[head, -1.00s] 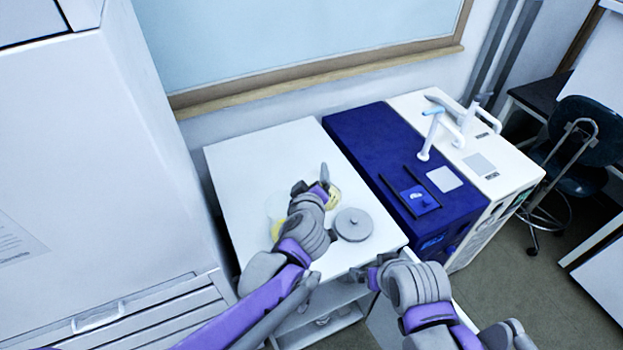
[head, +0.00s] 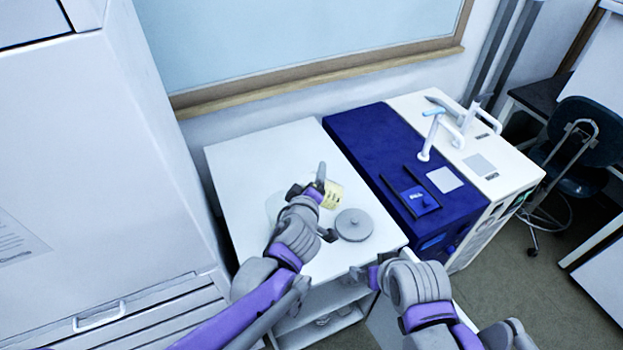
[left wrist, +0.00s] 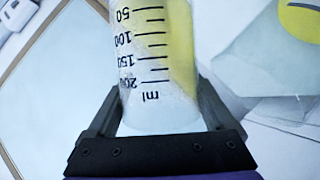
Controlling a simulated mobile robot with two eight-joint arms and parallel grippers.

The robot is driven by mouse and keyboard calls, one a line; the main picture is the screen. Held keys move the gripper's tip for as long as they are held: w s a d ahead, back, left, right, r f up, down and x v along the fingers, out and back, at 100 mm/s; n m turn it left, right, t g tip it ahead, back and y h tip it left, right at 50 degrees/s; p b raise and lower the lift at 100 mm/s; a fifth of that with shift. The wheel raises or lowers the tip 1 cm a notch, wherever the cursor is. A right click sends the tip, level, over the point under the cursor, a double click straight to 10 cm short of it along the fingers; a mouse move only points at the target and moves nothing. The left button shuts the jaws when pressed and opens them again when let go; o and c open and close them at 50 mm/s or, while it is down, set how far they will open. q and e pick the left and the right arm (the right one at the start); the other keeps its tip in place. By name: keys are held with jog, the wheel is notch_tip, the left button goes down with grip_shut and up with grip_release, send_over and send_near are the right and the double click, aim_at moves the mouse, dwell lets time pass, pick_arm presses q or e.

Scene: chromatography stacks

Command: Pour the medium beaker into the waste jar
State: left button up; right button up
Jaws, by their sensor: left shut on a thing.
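A clear beaker with black graduation marks and yellow liquid (left wrist: 150,60) is between the fingers of my left gripper (left wrist: 155,125) in the left wrist view. The liquid lies along one side, so the beaker is tilted. In the head view the beaker (head: 331,194) shows as a yellow patch right of my left gripper (head: 308,187). A pale see-through vessel, probably the waste jar (head: 274,205), stands left of the gripper, partly hidden by my arm. A clear vessel with a yellow patch (left wrist: 270,65) shows beside the beaker in the wrist view. My right gripper (head: 364,274) is low at the table's front edge; its jaws are unclear.
A grey round lid-like disc (head: 353,225) lies on the white table (head: 235,160), right of my left gripper. A blue unit (head: 365,140) and a white unit (head: 480,155) stand to the right. The table's back is clear.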

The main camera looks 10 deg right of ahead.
pick_arm(q)
jog(key=shift+w+n+h, duration=0.1)
jog(key=shift+n+h, duration=0.2)
jog(key=shift+n, duration=0.1)
jog(key=shift+a, duration=0.1)
jog(key=shift+n+h, duration=0.3)
jog(key=shift+n, duration=0.1)
jog(key=shift+a, duration=0.1)
jog(key=shift+a+f+n+h, duration=0.1)
jog(key=shift+n+h, duration=0.2)
jog(key=shift+n, duration=0.2)
